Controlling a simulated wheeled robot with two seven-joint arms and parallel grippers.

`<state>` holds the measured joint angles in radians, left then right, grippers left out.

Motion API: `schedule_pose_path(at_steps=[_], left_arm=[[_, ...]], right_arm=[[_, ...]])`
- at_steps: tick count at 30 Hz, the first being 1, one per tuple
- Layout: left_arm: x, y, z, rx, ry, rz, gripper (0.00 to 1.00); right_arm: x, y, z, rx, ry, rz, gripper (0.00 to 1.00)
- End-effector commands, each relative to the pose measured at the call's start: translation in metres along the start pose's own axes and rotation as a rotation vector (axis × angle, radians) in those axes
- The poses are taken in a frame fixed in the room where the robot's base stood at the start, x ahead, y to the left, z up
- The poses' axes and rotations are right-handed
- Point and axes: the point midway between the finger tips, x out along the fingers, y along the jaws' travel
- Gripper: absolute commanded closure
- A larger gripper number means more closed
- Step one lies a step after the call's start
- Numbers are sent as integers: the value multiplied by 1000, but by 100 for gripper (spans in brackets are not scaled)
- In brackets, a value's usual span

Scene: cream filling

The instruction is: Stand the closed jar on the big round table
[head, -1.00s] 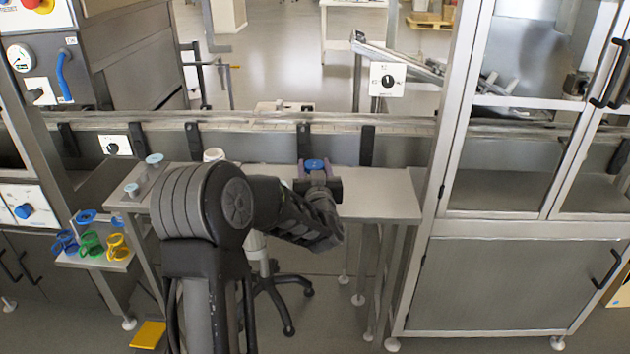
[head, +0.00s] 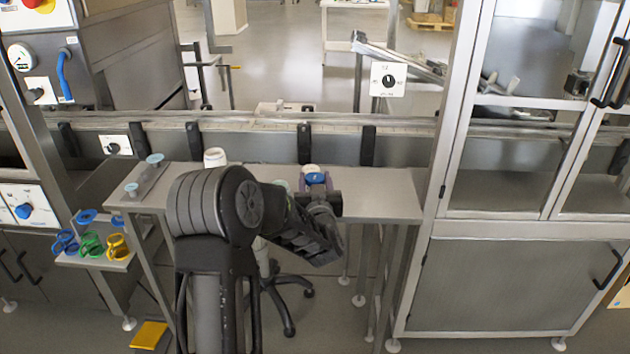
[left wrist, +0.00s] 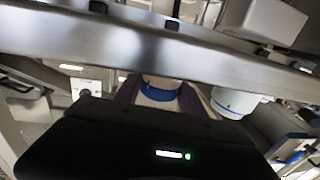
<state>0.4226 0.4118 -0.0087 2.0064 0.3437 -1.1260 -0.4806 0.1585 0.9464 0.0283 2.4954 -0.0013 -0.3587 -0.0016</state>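A jar with a blue band or lid (head: 316,178) sits between the purple fingers of my left gripper (head: 315,184), which appears shut on it above the narrow grey table. A white part shows just beyond the blue. In the left wrist view the blue-banded jar (left wrist: 160,95) lies between the fingers, its lower part hidden by the dark gripper body. I cannot tell how far it is tilted or whether it touches the table. No big round table is in view. My right gripper is not in view.
The narrow grey table (head: 380,195) is clear on its right. A white jar (head: 215,157) stands at its back left, also in the left wrist view (left wrist: 235,102). A conveyor (head: 345,122) runs behind. A steel cabinet (head: 510,285) closes the right; a stool (head: 275,290) stands below.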

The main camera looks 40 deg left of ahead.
Motion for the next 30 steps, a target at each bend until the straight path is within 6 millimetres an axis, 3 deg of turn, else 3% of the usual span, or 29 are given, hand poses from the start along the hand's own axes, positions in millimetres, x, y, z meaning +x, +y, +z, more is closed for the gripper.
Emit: schedule_pose_path(at_steps=[7,18,23,30], left_arm=[[0,0,-1,0,0,0,32],[0,0,-6,0,0,0,32],[-18,1,-3,0,-1,2,32],[-67,1,-2,-1,0,3,32]], right_arm=[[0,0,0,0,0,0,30],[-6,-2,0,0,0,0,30],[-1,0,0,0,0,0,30],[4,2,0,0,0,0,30]])
